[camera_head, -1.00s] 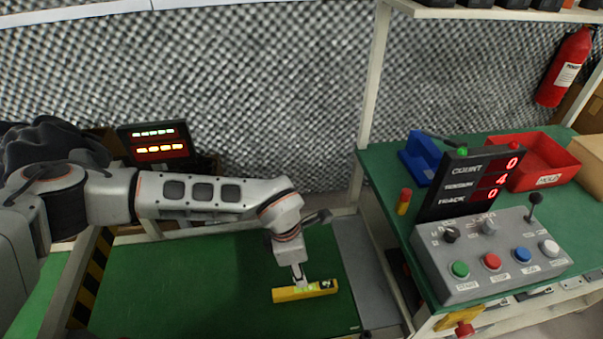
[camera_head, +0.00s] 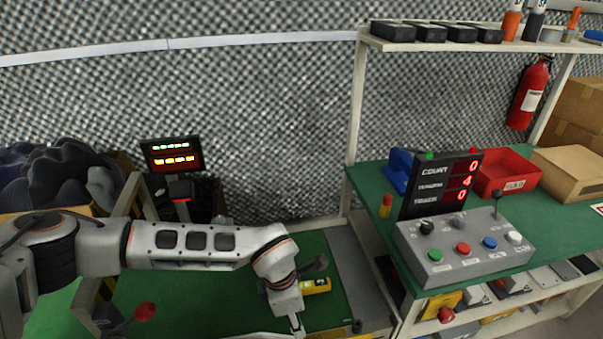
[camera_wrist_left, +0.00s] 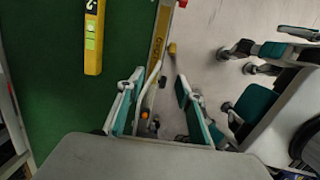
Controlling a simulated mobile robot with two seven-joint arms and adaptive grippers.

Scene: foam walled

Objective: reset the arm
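My left arm comes in from the left in the head view, its forearm stretched across the green work surface (camera_head: 225,297). My left gripper (camera_head: 297,326) points down near the bottom edge of that view, where its fingertips are partly cut off. In the left wrist view, the two fingers of my left gripper (camera_wrist_left: 160,95) stand apart with nothing between them. A yellow bar (camera_head: 317,286) lies on the green surface beyond the gripper, apart from it. The bar also shows at the upper left of the left wrist view (camera_wrist_left: 94,38). My right gripper is in neither view.
A grey control box (camera_head: 462,250) with coloured buttons and a dark counter display (camera_head: 440,186) stand on the green bench at right. A red bin (camera_head: 507,172) sits behind. A red-knobbed lever (camera_head: 145,312) stands at lower left. Shelf posts rise mid-picture.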

